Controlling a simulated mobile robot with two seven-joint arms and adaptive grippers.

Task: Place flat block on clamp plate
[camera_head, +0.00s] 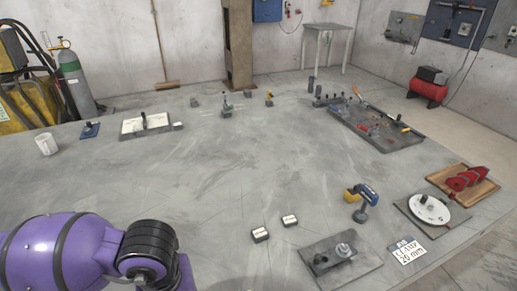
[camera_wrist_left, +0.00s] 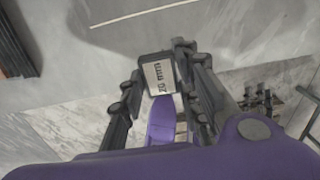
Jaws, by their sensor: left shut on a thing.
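A small dark block with a white label reading what looks like 20 mm (camera_wrist_left: 157,76) sits between the fingers of my left gripper (camera_wrist_left: 160,92) in the left wrist view. The gripper is shut on it. My purple left arm fills the lower left of the head view; its gripper is not visible there. A dark flat plate with a black knob and a metal fitting, seemingly the clamp plate, (camera_head: 365,266) lies at the lower right of the head view. My right gripper is not in view.
A yellow and blue drill-like tool (camera_head: 362,200) stands behind the plate. A label card (camera_head: 408,251) and a round white disc (camera_head: 429,209) lie to its right. A dark tray of tools (camera_head: 390,140) is farther back. The middle of the table is clear.

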